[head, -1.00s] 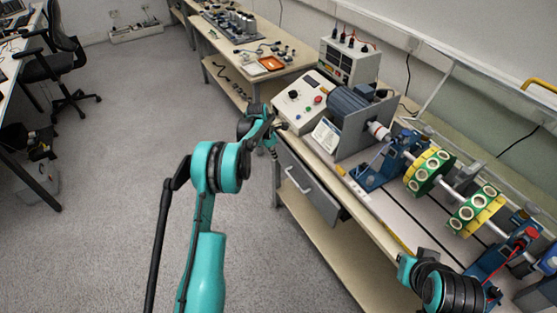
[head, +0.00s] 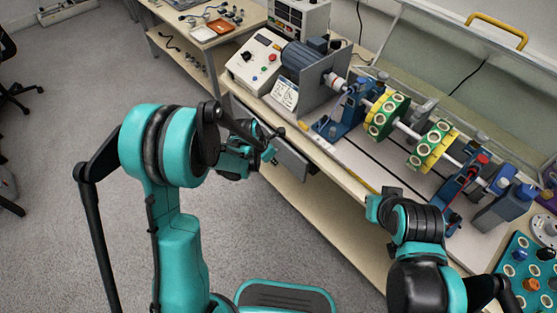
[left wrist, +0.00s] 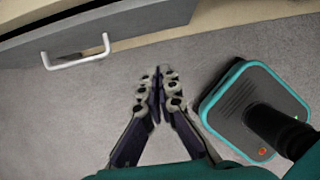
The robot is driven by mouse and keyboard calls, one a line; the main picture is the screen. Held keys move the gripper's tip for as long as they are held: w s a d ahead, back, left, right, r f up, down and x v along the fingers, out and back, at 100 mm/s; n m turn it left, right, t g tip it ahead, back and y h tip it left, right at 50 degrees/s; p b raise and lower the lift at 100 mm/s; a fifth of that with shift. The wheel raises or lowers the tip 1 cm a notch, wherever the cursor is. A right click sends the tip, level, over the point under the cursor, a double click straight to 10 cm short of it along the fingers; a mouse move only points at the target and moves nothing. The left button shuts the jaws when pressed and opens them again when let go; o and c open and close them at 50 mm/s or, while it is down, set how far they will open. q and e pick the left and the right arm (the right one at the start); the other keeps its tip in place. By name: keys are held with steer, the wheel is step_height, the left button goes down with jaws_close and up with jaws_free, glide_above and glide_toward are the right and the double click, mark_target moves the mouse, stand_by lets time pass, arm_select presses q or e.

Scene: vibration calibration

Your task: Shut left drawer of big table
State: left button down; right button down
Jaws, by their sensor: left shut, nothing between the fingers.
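The big table's left drawer shows as a grey front (head: 292,160) under the near edge of the table top (head: 232,88), partly hidden by my left gripper. In the left wrist view its dark grey front (left wrist: 150,22) and pale bar handle (left wrist: 78,58) are at the upper left. The front seems to stand out from the table; how far is hard to tell. My left gripper (head: 270,150) is in front of the drawer in the head view. In the left wrist view its fingers (left wrist: 158,86) are together and empty, below and right of the handle, apart from it. My right gripper (head: 380,200) is by the table's front edge; its fingers are unclear.
On the big table are a control box (head: 256,60), a motor rig with green and yellow discs (head: 386,115), and a clear raised cover with a yellow handle (head: 497,30). Another table (head: 190,45) stands behind. The grey floor (head: 60,130) at left is open.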

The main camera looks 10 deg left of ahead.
mark_target(296, 156)
arm_select(q)
steer(key=shift+w+d+f+b, duration=0.8)
steer(key=shift+w+f, duration=0.15)
steer(key=shift+f, duration=0.4)
steer(key=shift+w+d+f+b, duration=0.75)
steer(key=shift+w+f, duration=0.2)
steer(key=shift+f, duration=0.45)
steer(key=shift+w+d+f+b, duration=0.75)
steer(key=shift+w+f, duration=0.2)
steer(key=shift+f, duration=0.4)
steer(key=shift+d, duration=0.1)
steer(key=w+d, duration=0.3)
steer(key=shift+w, duration=0.25)
steer(key=shift+a, duration=0.1)
